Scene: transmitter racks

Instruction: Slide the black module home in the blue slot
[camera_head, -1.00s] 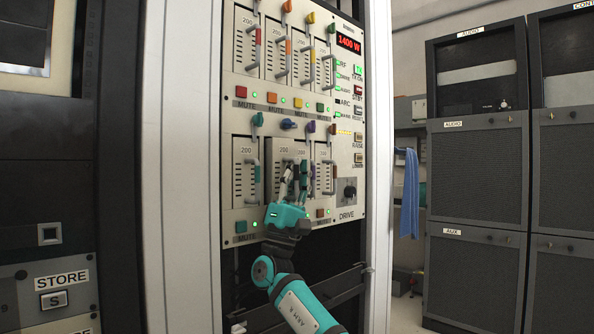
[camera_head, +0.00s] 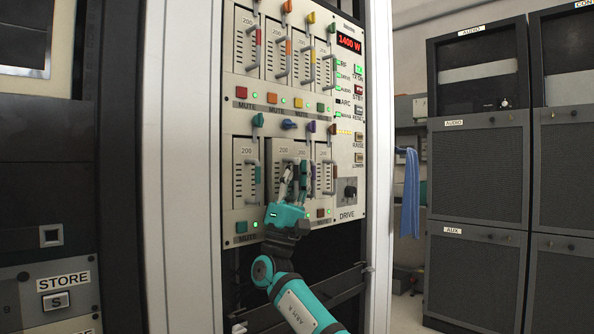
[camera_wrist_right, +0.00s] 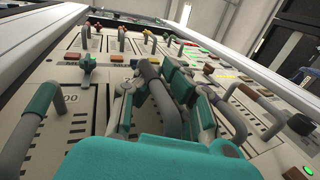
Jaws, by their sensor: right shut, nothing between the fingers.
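The lower row of the grey transmitter panel (camera_head: 340,212) has a slot with a blue latch (camera_head: 289,124), second from the left. This latch lies sideways, while its neighbours stand upright. The module (camera_head: 286,148) below it has a pale grey front and seems to stand slightly proud of the panel. Its handle and lower part are mostly hidden by my right gripper (camera_head: 295,172). That gripper is shut and empty, with its fingers close to the module's front. My left gripper is not in view.
Neighbouring modules with grey bar handles stand close on both sides, including the teal-latched one (camera_head: 245,165). A drive knob (camera_head: 350,192) is at the lower right. White rack posts (camera_head: 180,170) flank the panel. Dark audio racks (camera_head: 478,170) stand farther right.

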